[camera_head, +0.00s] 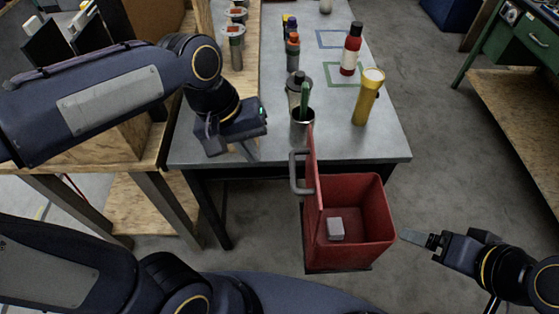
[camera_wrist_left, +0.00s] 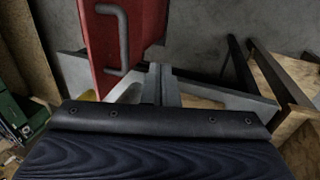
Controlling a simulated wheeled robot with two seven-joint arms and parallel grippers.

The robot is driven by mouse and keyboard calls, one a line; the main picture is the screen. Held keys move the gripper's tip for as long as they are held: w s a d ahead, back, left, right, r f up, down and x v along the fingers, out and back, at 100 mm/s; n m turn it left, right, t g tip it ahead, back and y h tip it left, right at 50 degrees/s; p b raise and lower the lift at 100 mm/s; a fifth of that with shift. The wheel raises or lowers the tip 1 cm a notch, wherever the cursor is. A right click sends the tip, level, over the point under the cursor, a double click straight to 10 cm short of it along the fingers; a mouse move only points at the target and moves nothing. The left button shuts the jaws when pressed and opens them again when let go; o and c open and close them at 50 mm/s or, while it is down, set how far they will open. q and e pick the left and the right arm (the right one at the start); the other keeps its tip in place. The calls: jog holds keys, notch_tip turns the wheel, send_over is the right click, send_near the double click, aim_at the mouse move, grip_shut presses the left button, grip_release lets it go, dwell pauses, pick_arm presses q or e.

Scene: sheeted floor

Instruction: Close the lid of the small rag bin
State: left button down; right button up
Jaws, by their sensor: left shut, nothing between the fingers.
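The small red rag bin (camera_head: 378,215) stands on the floor in front of the metal table. Its lid (camera_head: 313,190) stands open, upright along the bin's left side, seen nearly edge-on. A grey handle (camera_head: 294,173) sticks out from the lid's left face. A pale grey block (camera_head: 335,229) lies inside the bin. My left gripper (camera_head: 250,152) is shut and empty, left of the handle and apart from it. In the left wrist view, the red lid (camera_wrist_left: 97,50) and handle (camera_wrist_left: 122,40) show beyond the shut fingers (camera_wrist_left: 161,85). My right gripper (camera_head: 405,236) is close to the bin's right side; its jaw opening is unclear.
The metal table (camera_head: 225,150) holds a cup (camera_head: 302,130) with a green item, a yellow flashlight (camera_head: 367,98), a red bottle (camera_head: 351,48) and other containers. A wooden bench (camera_head: 150,150) is at the left. Open floor lies right of the table.

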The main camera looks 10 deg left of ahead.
pick_arm(q)
jog(key=w+d+f, duration=0.1)
jog(key=d+f, duration=0.4)
jog(key=shift+w+p, duration=0.3)
jog(key=shift+d, duration=0.1)
